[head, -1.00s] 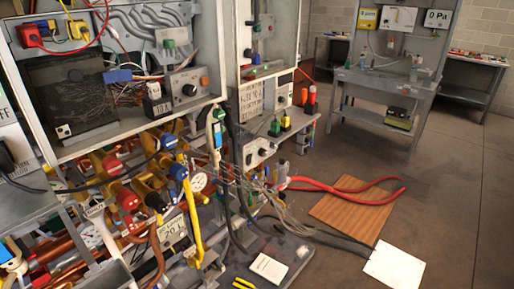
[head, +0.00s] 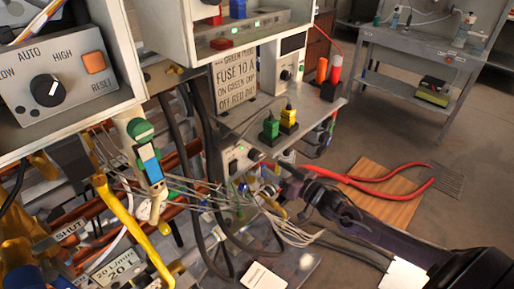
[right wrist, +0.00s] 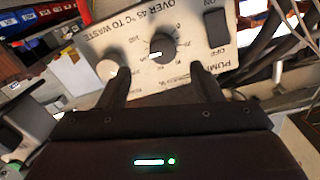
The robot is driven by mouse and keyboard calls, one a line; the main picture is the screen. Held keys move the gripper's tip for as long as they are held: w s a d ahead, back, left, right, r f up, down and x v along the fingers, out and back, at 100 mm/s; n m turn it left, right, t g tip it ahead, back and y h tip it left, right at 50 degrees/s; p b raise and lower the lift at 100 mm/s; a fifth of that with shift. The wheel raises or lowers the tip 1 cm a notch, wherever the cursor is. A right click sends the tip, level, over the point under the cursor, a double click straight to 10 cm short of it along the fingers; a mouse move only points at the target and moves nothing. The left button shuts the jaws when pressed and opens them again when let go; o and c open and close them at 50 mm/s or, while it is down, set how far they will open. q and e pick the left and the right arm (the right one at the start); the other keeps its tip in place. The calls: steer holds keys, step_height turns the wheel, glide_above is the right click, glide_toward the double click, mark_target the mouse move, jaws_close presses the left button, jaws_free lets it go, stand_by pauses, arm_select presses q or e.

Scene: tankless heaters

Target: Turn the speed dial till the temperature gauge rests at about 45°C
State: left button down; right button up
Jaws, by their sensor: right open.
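In the right wrist view a black dial (right wrist: 162,48) with a white pointer mark sits on a light panel (right wrist: 145,72) lettered PUMP and OVER 45 °C TO WASTE. My right gripper (right wrist: 163,75) is open, its two dark fingers pointing at the panel, one on each side below the dial. Nothing is between the fingers. I cannot tell whether they touch the panel. In the head view my right arm comes in from the lower right, its gripper (head: 290,172) near a low control box (head: 238,158). No temperature gauge can be read. My left gripper is out of view.
A black rocker switch (right wrist: 215,27) marked ON and OFF is beside the dial. Loose wires (head: 285,228) and a red-handled tool (head: 385,187) lie around my right arm. A yellow pipe (head: 130,228) and a green-capped device (head: 146,160) stand at left.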

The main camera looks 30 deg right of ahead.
mark_target(258, 157)
steer(key=shift+x, duration=3.75)
steer(key=shift+a+r, duration=0.15)
steer(key=shift+s, duration=0.1)
steer(key=c, duration=1)
